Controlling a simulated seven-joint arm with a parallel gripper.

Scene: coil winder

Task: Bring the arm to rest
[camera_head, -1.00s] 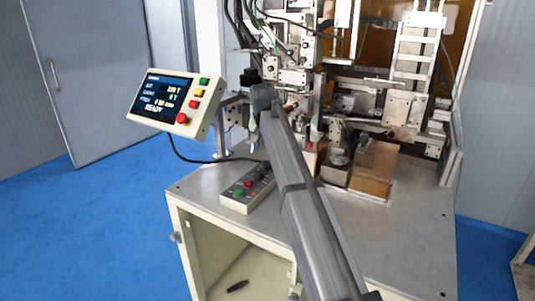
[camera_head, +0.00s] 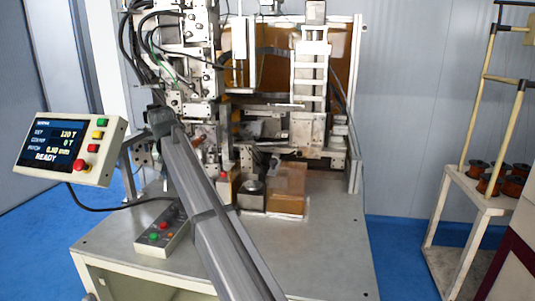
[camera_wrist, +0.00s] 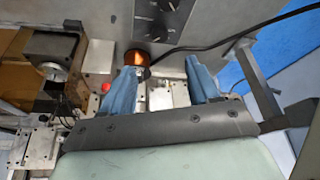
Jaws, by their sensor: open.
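My arm (camera_head: 205,205) reaches from the bottom of the head view up to the left front of the coil winder (camera_head: 265,110). My gripper is not clear in that view, as the arm's end merges with the machine parts. In the wrist view my gripper (camera_wrist: 163,66) is open, with its two blue fingers wide apart. A copper-coloured spool (camera_wrist: 135,57) shows by the tip of the left finger; I cannot tell whether they touch. Nothing is held between the fingers.
A display panel (camera_head: 70,147) reading READY stands at the left, and a button box (camera_head: 162,230) lies on the winder's table (camera_head: 320,245). A black cable (camera_wrist: 230,40) crosses above the fingers. A rack (camera_head: 465,190) with several copper spools stands right, across blue floor.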

